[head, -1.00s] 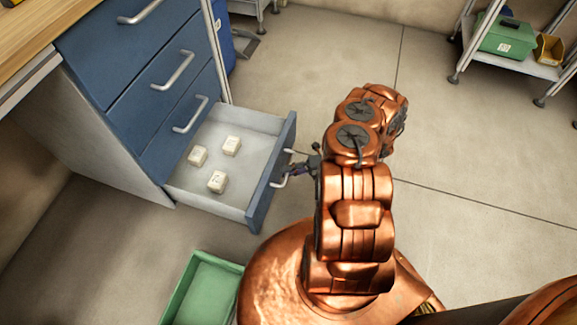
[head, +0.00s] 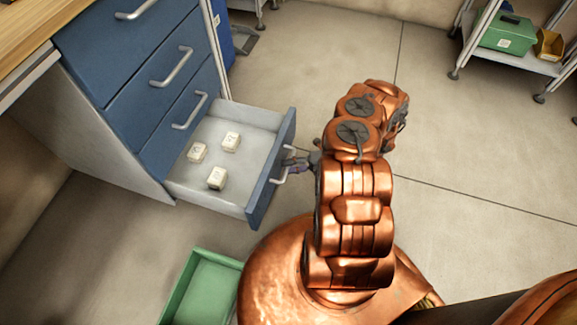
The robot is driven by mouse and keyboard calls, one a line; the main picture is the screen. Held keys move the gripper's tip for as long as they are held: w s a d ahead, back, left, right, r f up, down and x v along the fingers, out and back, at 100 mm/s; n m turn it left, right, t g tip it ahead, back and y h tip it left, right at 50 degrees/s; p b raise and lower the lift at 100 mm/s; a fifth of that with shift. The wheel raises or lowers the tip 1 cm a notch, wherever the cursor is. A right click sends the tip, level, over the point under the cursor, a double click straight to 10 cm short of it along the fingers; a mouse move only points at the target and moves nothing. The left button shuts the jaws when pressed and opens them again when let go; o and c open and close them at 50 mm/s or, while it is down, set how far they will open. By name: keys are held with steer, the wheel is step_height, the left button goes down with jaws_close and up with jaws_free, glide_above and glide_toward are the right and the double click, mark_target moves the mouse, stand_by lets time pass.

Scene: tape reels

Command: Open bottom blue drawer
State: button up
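The bottom blue drawer (head: 271,170) of the cabinet stands pulled far out. Its pale inside shows, with three small white boxes (head: 231,141) lying on its floor. Its silver handle (head: 279,181) is on the front panel, facing right. My gripper (head: 292,162) is at the far part of this handle, its fingers pointing left toward the drawer front. The fingers are small and partly hidden by my copper arm, so I cannot tell whether they are closed on the handle.
Several shut blue drawers (head: 150,75) with silver handles are above the open one. A green bin (head: 210,290) sits on the floor at the lower left. A shelf rack (head: 530,64) with a green box (head: 507,34) stands at the upper right. The floor (head: 470,150) to the right is clear.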

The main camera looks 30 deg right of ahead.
steer(key=v, duration=1.1)
steer(key=shift+d, duration=0.2)
steer(key=shift+s, duration=0.1)
